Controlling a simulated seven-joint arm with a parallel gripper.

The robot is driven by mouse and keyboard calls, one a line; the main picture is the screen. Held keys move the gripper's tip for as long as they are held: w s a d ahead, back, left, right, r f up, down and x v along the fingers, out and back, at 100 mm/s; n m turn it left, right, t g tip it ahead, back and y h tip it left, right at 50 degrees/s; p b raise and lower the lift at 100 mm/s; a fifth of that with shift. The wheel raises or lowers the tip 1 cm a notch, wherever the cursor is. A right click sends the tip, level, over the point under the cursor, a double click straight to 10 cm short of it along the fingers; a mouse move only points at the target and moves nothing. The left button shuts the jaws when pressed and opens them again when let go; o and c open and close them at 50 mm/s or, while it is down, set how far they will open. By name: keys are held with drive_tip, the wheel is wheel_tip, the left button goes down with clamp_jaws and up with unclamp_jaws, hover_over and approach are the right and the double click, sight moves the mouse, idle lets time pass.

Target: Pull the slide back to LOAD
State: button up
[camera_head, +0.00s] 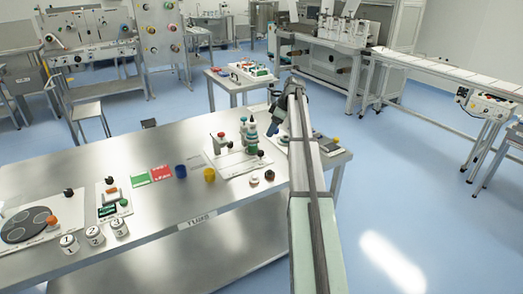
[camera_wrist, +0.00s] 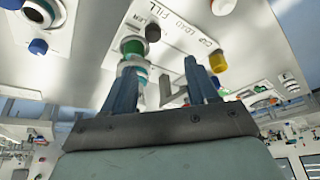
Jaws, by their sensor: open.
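In the wrist view a white panel (camera_wrist: 185,50) carries the printed words FILL, LOAD and CAP. On it, near my left finger, stands a round green and white part (camera_wrist: 133,60) with a dark knob (camera_wrist: 153,33) beside it. I cannot tell which part is the slide. My gripper (camera_wrist: 163,84) has its two blue fingers apart, with a thin pale piece behind the gap; no held object shows. In the head view my gripper (camera_head: 274,127) is at the right of a stacked green, white and blue part (camera_head: 250,138) on a white board. Contact cannot be told.
The steel table (camera_head: 150,221) also holds a blue cup (camera_head: 180,171), a yellow cup (camera_head: 209,174), red and green cards and several numbered white jars. A red-knobbed part (camera_head: 221,139) stands left of the stack. Another small board lies to the right of my arm.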

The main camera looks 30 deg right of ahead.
sight(260, 151)
drive_tip(key=x, duration=0.8)
drive_tip(key=d+x, duration=0.1)
drive_tip(key=x, duration=0.4)
drive_tip(key=shift+w+f, duration=0.1)
drive_tip(key=shift+w, duration=0.35)
clamp_jaws()
